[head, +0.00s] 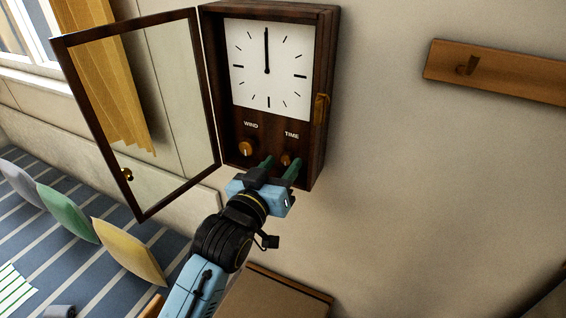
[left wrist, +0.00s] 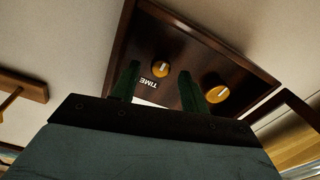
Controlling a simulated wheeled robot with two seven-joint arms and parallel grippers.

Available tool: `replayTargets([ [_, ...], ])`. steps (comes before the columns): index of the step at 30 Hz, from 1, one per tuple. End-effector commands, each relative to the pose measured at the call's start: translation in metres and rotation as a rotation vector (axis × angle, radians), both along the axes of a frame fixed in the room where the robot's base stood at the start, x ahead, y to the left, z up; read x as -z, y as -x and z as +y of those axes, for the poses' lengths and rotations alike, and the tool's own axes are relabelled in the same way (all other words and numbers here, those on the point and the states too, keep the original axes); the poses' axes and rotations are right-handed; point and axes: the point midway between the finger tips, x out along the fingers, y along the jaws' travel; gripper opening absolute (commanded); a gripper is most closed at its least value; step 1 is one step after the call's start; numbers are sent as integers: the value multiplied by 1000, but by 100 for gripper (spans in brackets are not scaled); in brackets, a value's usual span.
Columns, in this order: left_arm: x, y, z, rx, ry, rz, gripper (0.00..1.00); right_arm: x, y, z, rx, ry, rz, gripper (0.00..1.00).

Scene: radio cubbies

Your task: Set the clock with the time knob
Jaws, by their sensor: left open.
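The wall clock (head: 268,68) hangs in a dark wood case with its glass door (head: 140,105) swung open to the left. Its hands both point straight up. Below the face are the WIND knob (head: 246,148) on the left and the TIME knob (head: 287,158) on the right. The TIME knob also shows in the left wrist view (left wrist: 160,68), beyond and between the finger lines, with a pale mark on it. My left gripper (head: 279,170) is open just below the TIME knob, with green fingers either side of it. I cannot tell whether they touch it. My right gripper is not in view.
A wooden peg rail (head: 495,72) is on the wall at right. A brown box-like piece of furniture (head: 275,295) stands below the clock. Several cushions (head: 128,250) lie at left by a window and yellow curtain (head: 105,75).

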Motion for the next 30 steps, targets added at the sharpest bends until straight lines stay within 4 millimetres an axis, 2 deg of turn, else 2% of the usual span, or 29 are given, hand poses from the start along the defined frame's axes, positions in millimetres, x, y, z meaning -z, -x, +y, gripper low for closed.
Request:
replayTargets([
  [6, 0, -14, -6, 0, -1, 1, 45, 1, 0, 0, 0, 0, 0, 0],
  [14, 0, -15, -6, 0, 0, 1, 45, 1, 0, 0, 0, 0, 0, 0],
  [25, 0, -15, -6, 0, 0, 1, 0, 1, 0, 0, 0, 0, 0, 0],
  [30, 0, -15, -6, -1, -9, -2, 0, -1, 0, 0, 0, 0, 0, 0],
])
